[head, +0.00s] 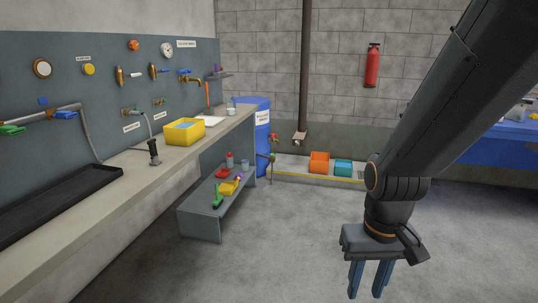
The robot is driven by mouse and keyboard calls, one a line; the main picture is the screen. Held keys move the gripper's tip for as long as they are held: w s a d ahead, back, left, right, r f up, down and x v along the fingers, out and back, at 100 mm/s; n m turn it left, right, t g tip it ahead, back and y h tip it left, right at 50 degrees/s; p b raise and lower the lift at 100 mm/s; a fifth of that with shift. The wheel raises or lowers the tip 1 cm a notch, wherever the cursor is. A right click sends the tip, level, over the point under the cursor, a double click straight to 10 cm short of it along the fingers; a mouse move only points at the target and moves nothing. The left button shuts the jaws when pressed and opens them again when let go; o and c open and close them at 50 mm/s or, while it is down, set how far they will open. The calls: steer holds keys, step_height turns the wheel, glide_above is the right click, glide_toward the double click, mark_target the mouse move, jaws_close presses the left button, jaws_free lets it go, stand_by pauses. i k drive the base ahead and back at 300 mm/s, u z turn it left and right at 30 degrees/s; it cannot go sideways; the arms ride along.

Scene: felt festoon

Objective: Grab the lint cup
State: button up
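I cannot tell for sure which thing is the lint cup. A small pale blue cup-like thing (245,165) stands on the low grey shelf under the counter. Another small pale cup-like thing (230,109) stands at the far end of the counter. Both are too small to make out what is inside. My gripper (366,292) hangs over the floor at the lower right, fingers pointing down. Its two blue fingers are apart with nothing seen between them. It is well to the right of both cups and touches neither.
The counter (140,175) holds a black tray (60,202) and a yellow bin (184,132). The low shelf (200,208) carries several small coloured things. A blue barrel (263,140), an orange box (319,162) and a teal box (343,168) stand behind. The middle floor is clear.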

mark_target(244, 163)
steer(key=z, duration=0.15)
steer(key=i, duration=3.5)
steer(key=u, duration=0.3)
steer(key=i, duration=1.25)
steer(key=u, duration=0.1)
